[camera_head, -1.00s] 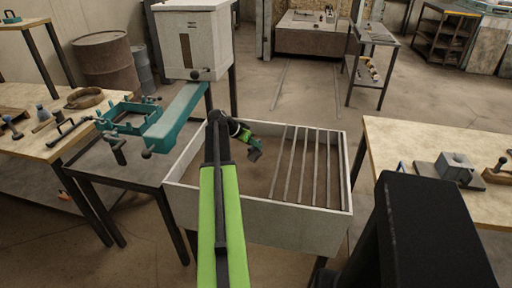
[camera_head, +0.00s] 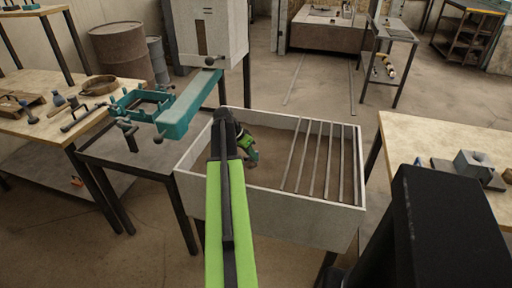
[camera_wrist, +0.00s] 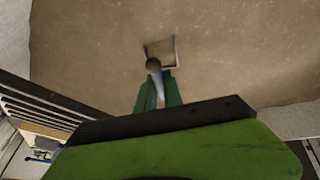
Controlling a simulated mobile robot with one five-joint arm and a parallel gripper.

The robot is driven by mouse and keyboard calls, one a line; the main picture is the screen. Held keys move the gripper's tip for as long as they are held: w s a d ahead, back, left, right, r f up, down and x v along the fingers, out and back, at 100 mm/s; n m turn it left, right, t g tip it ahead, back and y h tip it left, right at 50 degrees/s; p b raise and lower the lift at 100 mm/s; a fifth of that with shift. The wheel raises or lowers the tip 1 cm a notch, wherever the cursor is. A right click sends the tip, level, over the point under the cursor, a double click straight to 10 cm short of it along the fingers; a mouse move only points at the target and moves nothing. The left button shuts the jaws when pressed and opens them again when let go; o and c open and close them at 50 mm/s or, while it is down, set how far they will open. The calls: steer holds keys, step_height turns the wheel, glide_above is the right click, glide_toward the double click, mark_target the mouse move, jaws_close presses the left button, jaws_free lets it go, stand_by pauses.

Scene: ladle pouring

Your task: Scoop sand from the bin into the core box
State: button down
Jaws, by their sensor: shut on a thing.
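The sand bin (camera_head: 268,208) is a pale open box on legs, with brown sand (camera_head: 272,150) inside and grey bars across its right part. My gripper (camera_head: 246,144) is inside the bin outline, left of the bars. In the wrist view it (camera_wrist: 158,92) is shut on a ladle. The ladle's grey handle (camera_wrist: 154,66) and square-edged scoop (camera_wrist: 172,50) show over the sand. I cannot tell whether the scoop touches the sand or holds any. The core box (camera_head: 140,103), seemingly the teal open frame, sits on a dark stand left of the bin.
A teal arm (camera_head: 188,105) extends under a white cabinet (camera_head: 210,30) behind the bin's left side. A wooden bench (camera_head: 60,110) with hand tools stands left. Another bench (camera_head: 430,140) with a grey block stands right. Bars (camera_head: 320,160) occupy the bin's right part.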

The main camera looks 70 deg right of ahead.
step_height(320, 180, up, 13)
steer(key=y+p, duration=0.1)
steer(key=p, duration=1.2)
steer(key=shift+d+r+t, duration=0.15)
steer(key=shift+t, duration=0.15)
steer(key=shift+s, duration=0.15)
